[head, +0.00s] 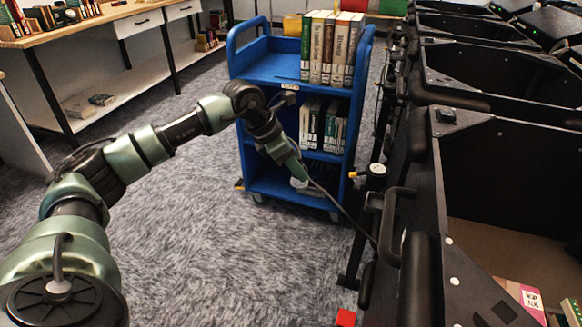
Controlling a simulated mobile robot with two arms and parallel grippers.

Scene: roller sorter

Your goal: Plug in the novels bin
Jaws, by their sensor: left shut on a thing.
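My left gripper (299,174) reaches out in front of the blue cart and points down. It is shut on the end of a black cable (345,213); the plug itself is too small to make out. The cable runs from the gripper down to the right, to the side of the nearest black bin (432,190). I cannot read a label that tells which bin is for novels. A black post with a white top (376,169) stands between cart and bins, with a small yellow piece (355,174) beside it. No socket is clearly visible. My right gripper is out of view.
The blue cart (262,62) carries upright books (332,48) on its shelves. More black bins stand in a row behind the nearest one. A wooden-topped table (95,25) is at the upper left. The grey carpet (220,265) between is clear.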

